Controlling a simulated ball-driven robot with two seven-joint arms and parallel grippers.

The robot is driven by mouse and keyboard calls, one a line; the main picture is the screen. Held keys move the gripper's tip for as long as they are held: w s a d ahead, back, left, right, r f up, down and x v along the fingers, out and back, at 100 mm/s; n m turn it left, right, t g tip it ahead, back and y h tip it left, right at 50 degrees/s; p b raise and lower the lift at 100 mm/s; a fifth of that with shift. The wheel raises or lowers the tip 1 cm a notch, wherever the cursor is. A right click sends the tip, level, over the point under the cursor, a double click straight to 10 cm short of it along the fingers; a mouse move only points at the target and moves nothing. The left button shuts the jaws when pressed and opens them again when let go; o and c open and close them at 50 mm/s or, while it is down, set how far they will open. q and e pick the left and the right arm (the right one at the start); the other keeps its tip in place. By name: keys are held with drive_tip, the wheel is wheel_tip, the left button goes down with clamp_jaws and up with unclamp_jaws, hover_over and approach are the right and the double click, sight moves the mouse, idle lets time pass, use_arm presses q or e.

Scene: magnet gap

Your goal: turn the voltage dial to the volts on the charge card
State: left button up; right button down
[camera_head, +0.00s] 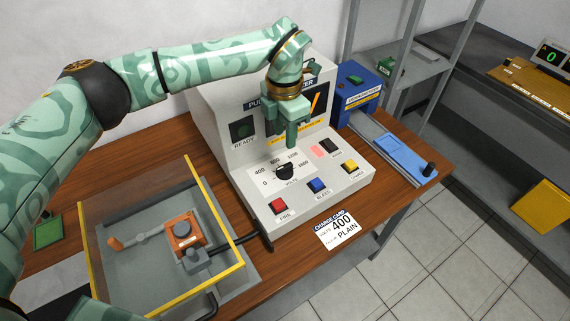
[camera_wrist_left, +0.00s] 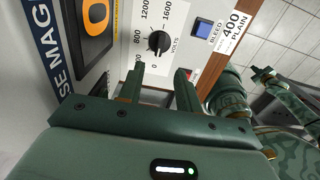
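The voltage dial (camera_head: 285,171) is a black knob on the white sloped panel of the pulse magnetizer, with a scale from 0 to 1600 volts. In the left wrist view the dial (camera_wrist_left: 158,42) lies just beyond the fingertips; I cannot tell surely where its pointer stands. The charge card (camera_head: 338,230), at the panel's front edge, reads 400 volts and PLAIN; it also shows in the wrist view (camera_wrist_left: 232,25). My left gripper (camera_head: 292,143) is above and behind the dial, its two fingers apart with nothing between them.
A yellow-edged clear guard (camera_head: 165,232) covers an orange fixture at left. A blue unit (camera_head: 358,95) with a slide stands at right.

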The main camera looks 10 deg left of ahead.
sight(285, 166)
use_arm(q)
wheel_tip(285, 166, down, 11)
drive_tip(key=shift+r+b, duration=0.1)
drive_tip(key=shift+b, duration=0.85)
clamp_jaws()
